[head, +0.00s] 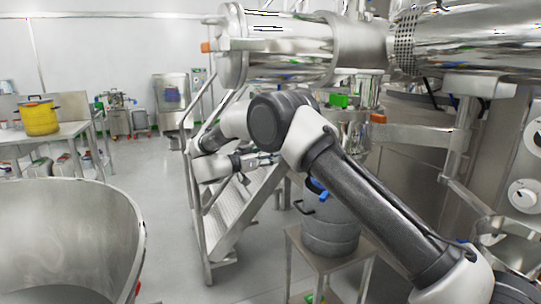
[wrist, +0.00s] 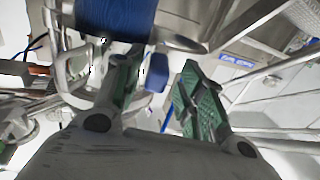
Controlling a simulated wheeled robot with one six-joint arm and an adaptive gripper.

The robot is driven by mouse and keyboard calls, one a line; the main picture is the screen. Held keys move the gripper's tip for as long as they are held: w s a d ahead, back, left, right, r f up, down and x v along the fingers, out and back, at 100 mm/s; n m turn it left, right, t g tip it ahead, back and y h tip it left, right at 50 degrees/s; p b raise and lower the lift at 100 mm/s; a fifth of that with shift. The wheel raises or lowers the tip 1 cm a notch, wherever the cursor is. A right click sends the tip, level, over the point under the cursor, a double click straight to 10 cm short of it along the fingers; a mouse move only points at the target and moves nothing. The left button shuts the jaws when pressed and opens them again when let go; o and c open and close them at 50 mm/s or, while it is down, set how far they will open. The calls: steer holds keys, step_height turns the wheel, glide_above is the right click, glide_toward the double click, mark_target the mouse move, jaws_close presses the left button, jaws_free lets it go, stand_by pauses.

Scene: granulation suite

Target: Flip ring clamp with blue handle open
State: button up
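My gripper (wrist: 160,74) is open in the wrist view, with green pads on both fingers. A small blue piece (wrist: 156,78) shows in the gap between the fingertips; I cannot tell whether either finger touches it. A larger blue cylinder (wrist: 115,18) is at the top of that view, beyond the left finger. I cannot tell which of these is the clamp's handle. In the head view my gripper (head: 262,160) is beside the steel stairs, partly behind my arm. A blue handle-like part (head: 318,188) shows below my arm, above a steel drum. The ring clamp itself is not clear.
Steel stairs with rails (head: 236,215) stand behind my arm. A steel drum (head: 331,232) stands on a small table at centre right. A large steel bowl (head: 65,240) is at front left. A yellow drum (head: 39,117) sits on a back-left table. Open floor lies between.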

steer(key=v, duration=1.1)
steer(key=shift+s+a, duration=0.2)
steer(key=shift+a, duration=0.15)
